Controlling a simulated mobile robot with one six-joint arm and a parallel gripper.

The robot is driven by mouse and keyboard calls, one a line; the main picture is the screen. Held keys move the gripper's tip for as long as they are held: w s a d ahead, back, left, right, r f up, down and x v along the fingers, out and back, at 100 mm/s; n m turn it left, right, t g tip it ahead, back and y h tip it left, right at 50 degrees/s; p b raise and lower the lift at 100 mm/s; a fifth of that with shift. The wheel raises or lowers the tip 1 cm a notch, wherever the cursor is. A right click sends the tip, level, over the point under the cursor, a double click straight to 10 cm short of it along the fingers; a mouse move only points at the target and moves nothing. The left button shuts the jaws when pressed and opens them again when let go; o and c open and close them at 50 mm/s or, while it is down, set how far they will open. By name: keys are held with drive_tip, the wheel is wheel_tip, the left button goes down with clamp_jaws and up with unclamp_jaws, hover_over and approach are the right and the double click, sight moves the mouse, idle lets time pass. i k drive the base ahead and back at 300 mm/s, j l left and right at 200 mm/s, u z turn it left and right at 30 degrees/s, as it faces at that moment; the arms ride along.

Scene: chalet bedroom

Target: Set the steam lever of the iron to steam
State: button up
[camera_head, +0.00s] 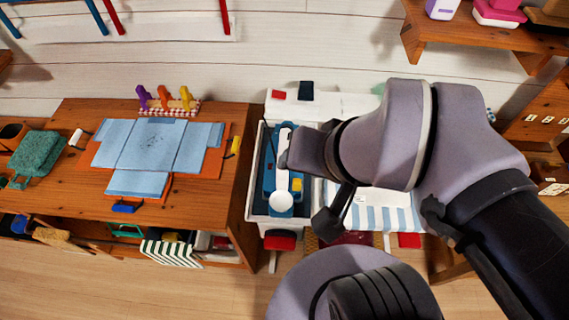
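A blue and white appliance (271,178), which looks like the iron, lies lengthwise in a white tray (254,190) at the middle of the head view. It has a pale upper part, a round white knob (281,203) at its near end and a small yellow piece (297,184) on its right side. I cannot make out which part is the steam lever or how it is set. The end of my arm with my gripper (302,160) is over the right side of the appliance. My own links hide part of it. The fingers are not clear, and contact cannot be told.
A striped cloth (382,215) lies right of the tray. A wall shelf (470,38) is at upper right. Floor (120,290) is clear in front.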

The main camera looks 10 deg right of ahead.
sight(296, 183)
drive_tip(key=k+j+z, duration=0.15)
drive_tip(key=j, duration=0.3)
drive_tip(key=k+j+z, duration=0.2)
drive_tip(key=j, duration=0.25)
drive_tip(key=k+j+z, duration=0.15)
drive_tip(key=j, duration=0.25)
drive_tip(key=k+j+z, duration=0.15)
drive_tip(key=k+j, duration=0.2)
